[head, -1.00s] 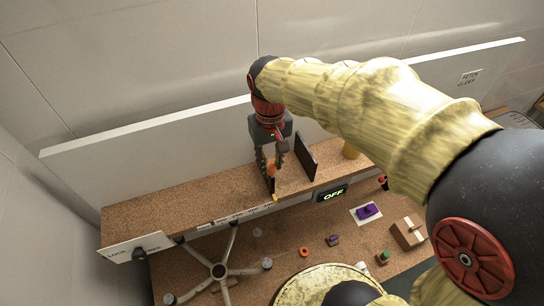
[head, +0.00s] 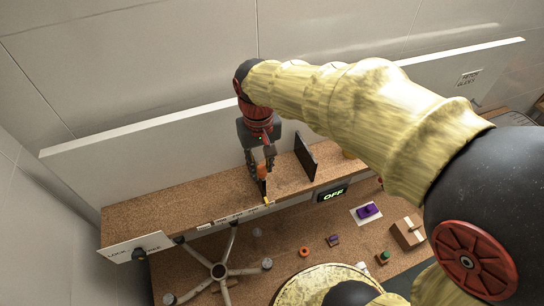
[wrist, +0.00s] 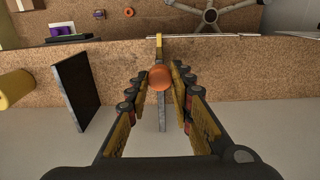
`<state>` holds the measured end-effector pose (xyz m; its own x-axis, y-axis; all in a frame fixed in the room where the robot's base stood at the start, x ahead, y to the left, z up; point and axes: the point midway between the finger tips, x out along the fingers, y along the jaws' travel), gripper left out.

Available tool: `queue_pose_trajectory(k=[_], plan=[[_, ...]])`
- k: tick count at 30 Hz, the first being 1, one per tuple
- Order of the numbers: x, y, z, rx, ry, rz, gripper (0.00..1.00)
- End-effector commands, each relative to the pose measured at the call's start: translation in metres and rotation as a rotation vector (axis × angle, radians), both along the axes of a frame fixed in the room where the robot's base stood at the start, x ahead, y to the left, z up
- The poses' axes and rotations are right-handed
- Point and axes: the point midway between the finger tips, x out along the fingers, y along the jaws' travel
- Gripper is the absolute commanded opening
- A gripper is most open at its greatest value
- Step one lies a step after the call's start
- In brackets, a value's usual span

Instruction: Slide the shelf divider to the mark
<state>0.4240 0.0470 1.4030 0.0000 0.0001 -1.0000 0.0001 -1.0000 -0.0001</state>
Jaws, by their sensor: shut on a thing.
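The shelf divider (wrist: 162,118) is a thin grey upright plate with an orange knob (wrist: 160,77) and a yellow front tip (wrist: 159,40). It stands on the cork-brown shelf (head: 150,207). My gripper (wrist: 160,82) is shut on the divider at the knob, one finger on each side. In the head view my gripper (head: 262,172) reaches down to the shelf and hides most of the divider. The yellow tip also shows there (head: 267,201), at the shelf's front edge. A pale label strip (head: 232,216) runs along that edge, left of the tip; its marks are too small to read.
A dark upright panel (head: 305,157) stands right of the divider, with a yellow cylinder (wrist: 15,88) beyond it. The shelf left of the divider is clear. A white back wall (head: 120,161) rises behind. An "OFF" display (head: 332,193) sits below the shelf front.

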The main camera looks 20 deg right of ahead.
Motion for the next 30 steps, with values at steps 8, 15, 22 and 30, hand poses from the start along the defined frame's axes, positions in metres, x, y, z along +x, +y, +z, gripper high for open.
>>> queue_pose_trajectory(k=[8,15,22,30], plan=[[0.0,0.008,0.0,0.0,0.0,0.001,0.0],[0.0,0.015,0.0,0.0,0.0,0.001,0.0],[0.0,0.021,0.0,0.0,-0.001,0.001,0.0],[0.0,0.028,0.0,0.0,-0.001,0.0,0.0]])
